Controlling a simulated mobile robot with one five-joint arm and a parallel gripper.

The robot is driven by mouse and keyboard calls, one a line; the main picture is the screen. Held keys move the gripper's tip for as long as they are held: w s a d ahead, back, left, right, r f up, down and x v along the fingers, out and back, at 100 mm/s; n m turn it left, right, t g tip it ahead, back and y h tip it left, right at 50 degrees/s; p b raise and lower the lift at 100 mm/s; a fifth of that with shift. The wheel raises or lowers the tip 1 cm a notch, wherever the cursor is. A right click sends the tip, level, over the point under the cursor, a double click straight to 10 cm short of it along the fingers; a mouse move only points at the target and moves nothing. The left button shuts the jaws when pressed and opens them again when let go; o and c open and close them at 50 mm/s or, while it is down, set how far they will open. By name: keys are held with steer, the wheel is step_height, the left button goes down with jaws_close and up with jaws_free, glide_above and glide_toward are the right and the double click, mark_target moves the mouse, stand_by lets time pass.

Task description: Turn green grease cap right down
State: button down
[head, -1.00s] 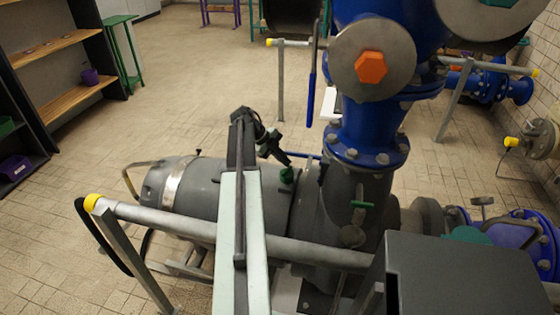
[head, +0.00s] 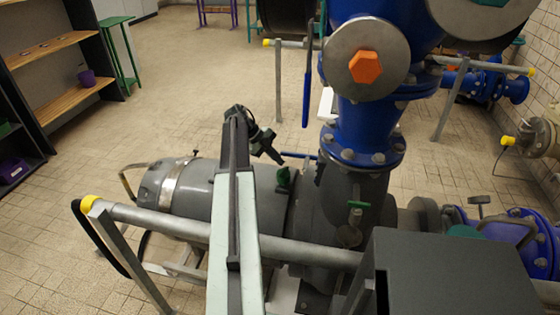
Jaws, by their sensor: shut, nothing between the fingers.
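A small green cap (head: 283,178) stands on top of the grey pump housing (head: 255,186). A second green piece, like a small T-handle (head: 357,205), sits further right on the dark grey pump body below the blue pipe. I cannot tell for sure which of the two is the right grease cap. My gripper (head: 279,160) is dark and shut with nothing in it. It points down and to the right, just above and slightly left of the first green cap in the picture. A small gap seems to show between its tip and that cap.
A grey rail with a yellow end (head: 90,203) crosses in front of the pump. A blue vertical pipe (head: 365,130) with an orange hexagon plug (head: 366,67) rises at right. A dark box (head: 455,275) fills the lower right. The tiled floor at left is open.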

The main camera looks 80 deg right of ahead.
steer(key=w+d+r+p, duration=0.5)
steer(key=d+r+p, duration=0.1)
steer(key=r+p, duration=0.2)
steer(key=shift+w+d, duration=0.2)
steer(key=shift+w, duration=0.05)
steer(key=shift+w, duration=0.1)
